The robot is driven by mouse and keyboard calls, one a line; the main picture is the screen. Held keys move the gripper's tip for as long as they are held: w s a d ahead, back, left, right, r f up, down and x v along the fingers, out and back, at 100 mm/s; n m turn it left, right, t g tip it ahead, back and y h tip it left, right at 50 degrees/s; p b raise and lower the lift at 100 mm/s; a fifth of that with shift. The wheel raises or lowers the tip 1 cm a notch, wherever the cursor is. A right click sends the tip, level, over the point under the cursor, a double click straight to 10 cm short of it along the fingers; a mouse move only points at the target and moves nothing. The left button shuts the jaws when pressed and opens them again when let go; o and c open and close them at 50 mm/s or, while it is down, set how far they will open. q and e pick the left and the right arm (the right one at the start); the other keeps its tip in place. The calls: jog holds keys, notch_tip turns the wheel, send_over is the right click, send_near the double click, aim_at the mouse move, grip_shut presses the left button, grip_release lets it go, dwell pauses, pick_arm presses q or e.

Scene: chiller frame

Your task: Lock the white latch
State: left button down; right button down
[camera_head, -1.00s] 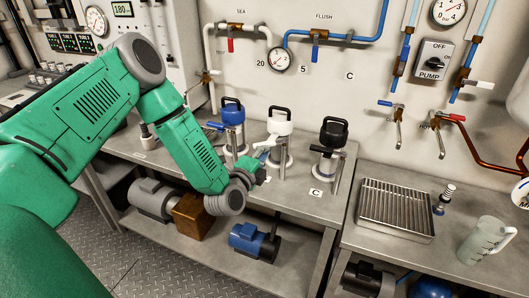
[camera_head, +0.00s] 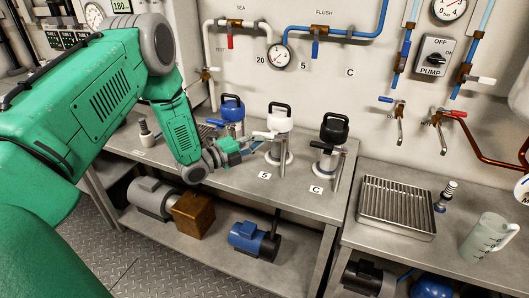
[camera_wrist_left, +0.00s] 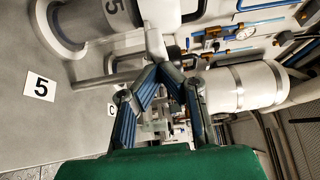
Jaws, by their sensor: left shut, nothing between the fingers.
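The white latch (camera_head: 279,123) is the middle of three upright latch units on the bench, between a blue one (camera_head: 232,112) and a black one (camera_head: 334,132). It has a black top handle, and a pale arm sticks out to its left. My left gripper (camera_head: 252,148) is shut and empty, just left of the white latch and near that arm. In the wrist view my shut fingertips (camera_wrist_left: 172,70) are close to a white bar end (camera_wrist_left: 155,44); whether they touch it is unclear. My right gripper is not in view.
A label 5 (camera_wrist_left: 40,87) lies on the bench in front of the white latch. A ribbed metal tray (camera_head: 397,207) and a clear jug (camera_head: 487,238) stand to the right. Pipes and a pump switch (camera_head: 434,57) are on the wall behind.

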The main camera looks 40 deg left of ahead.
pick_arm(q)
jog(key=shift+w+a+f+m+g+h+b, duration=0.15)
jog(key=shift+w+a+m+g+h+b, duration=0.25)
jog(key=shift+w+a+m+h+b, duration=0.5)
jog(key=shift+w+d+r, duration=0.1)
jog(key=shift+w+r, duration=0.05)
jog(key=shift+r, duration=0.25)
